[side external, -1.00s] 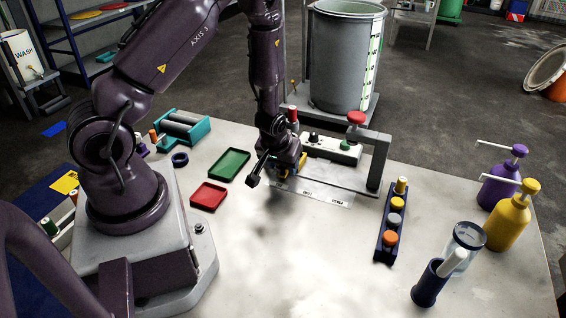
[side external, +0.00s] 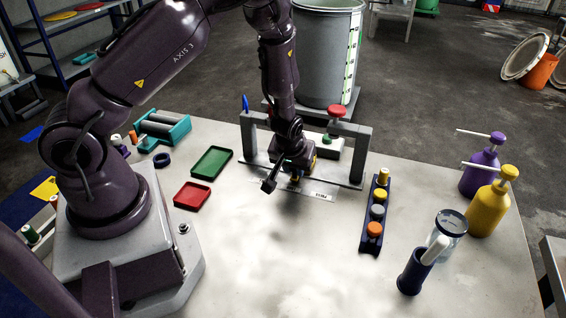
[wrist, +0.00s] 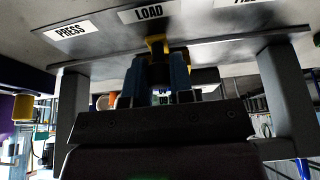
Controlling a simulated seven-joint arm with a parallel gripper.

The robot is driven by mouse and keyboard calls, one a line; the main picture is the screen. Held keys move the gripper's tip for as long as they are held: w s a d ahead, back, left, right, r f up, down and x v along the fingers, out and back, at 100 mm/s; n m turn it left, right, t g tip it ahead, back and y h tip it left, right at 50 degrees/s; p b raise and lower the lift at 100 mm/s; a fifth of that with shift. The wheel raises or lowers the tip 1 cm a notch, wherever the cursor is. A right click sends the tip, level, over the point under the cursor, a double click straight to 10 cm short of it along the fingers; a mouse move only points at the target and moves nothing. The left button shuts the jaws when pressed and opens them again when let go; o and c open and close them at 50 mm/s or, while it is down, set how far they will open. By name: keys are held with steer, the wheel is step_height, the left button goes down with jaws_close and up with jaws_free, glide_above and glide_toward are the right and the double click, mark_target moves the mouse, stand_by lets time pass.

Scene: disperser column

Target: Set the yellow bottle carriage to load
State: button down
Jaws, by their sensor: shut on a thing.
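My gripper (side external: 296,174) is low between the two posts of a grey frame (side external: 362,150) on the bench. In the wrist view its blue fingers (wrist: 158,70) are closed around a yellow part (wrist: 156,42), which appears to be the carriage's handle. The yellow part lines up closely with the LOAD label (wrist: 149,12). The PRESS label (wrist: 73,30) is to its left and a partly cut-off label, apparently FILL (wrist: 245,2), is to its right. The gripper hides most of the carriage in both views.
A red knob (side external: 337,110) stands above the frame. A dark rack (side external: 370,236) with coloured caps is to its right, and purple (side external: 480,172) and yellow (side external: 493,209) pump bottles stand farther right. Green (side external: 211,163) and red (side external: 192,196) trays lie left.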

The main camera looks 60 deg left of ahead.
steer(key=c, duration=1)
jaws_free()
steer(key=shift+r, duration=0.1)
steer(key=v, duration=1.3)
